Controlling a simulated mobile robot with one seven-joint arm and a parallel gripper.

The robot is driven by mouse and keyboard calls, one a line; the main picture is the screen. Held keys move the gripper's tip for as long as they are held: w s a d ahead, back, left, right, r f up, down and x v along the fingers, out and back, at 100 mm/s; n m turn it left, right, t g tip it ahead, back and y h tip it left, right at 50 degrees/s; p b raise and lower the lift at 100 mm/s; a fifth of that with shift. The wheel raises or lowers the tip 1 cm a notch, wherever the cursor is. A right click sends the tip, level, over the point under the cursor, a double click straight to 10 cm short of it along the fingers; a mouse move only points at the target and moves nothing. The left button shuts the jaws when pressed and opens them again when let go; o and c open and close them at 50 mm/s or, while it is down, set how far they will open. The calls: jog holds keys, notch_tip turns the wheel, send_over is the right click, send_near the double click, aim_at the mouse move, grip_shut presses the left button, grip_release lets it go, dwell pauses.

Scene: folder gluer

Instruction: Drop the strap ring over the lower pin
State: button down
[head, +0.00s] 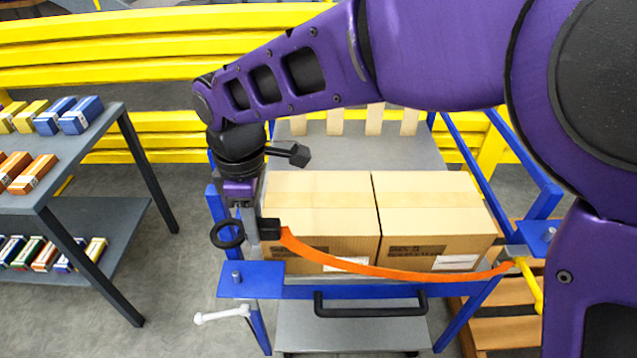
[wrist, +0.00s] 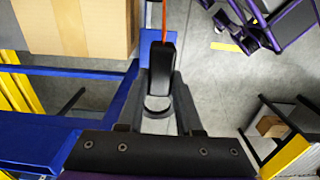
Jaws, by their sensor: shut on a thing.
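My gripper (head: 247,222) points down at the left front of the cart, shut on the black strap end. The black block of that end (head: 269,229) shows right of the fingers, and its black ring (head: 227,234) sticks out to the left. In the wrist view the block (wrist: 162,68) lies between the fingers (wrist: 162,100), with the ring (wrist: 157,112) nearer the palm. The orange strap (head: 385,270) sags across the cartons to the right corner. A short grey pin (head: 237,277) stands on the left blue plate (head: 264,283). The ring is above this pin, apart from it.
Two cartons (head: 315,205) sit on the blue cart behind the strap. A black handle (head: 370,311) is at the front. A white lever (head: 222,314) lies below the left plate, and a yellow lever (head: 529,284) at the right. A shelf table (head: 75,235) stands left.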

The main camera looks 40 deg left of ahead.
jog(key=shift+s+a+f, duration=0.1)
jog(key=shift+s+a, duration=0.25)
jog(key=shift+a, duration=0.2)
jog(key=b, duration=0.5)
send_near(261, 281)
jog(key=shift+f, duration=0.85)
jog(key=shift+f, duration=0.15)
jog(key=shift+f, duration=2.2)
jog(key=c, duration=0.5)
grip_release()
